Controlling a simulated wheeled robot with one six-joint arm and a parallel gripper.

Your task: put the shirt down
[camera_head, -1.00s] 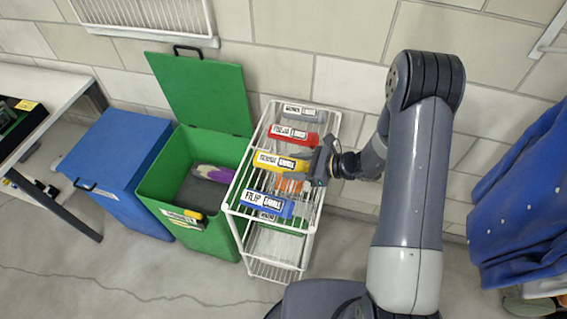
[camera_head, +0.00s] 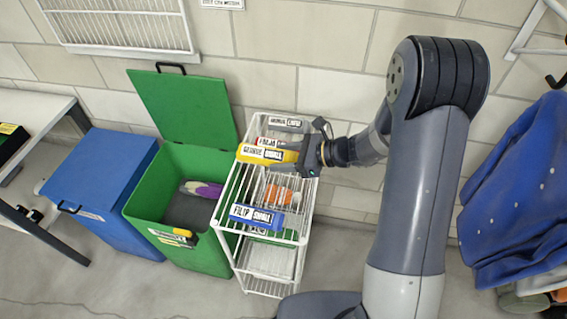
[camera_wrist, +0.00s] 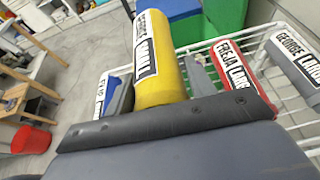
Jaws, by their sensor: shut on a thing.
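A yellow rolled shirt (camera_head: 262,155) with a "George Small" label is held by my gripper (camera_head: 308,155) above the white wire rack (camera_head: 231,214). The gripper is shut on its right end, and the roll points left. In the wrist view the yellow shirt (camera_wrist: 177,82) sticks out past the gripper's dark edge. A blue roll labelled "Filip Small" (camera_head: 283,219) lies at the near end of the rack's top. A red roll (camera_wrist: 240,75) and a grey roll (camera_wrist: 296,68) lie at the far end. The red one is partly hidden behind the yellow shirt in the head view.
An open green bin (camera_head: 132,207) stands left of the rack, with a purple and white item (camera_head: 203,189) inside. A closed blue bin (camera_head: 95,180) is further left. A blue garment (camera_head: 520,195) hangs at the right. The rack top between the blue and red rolls is free.

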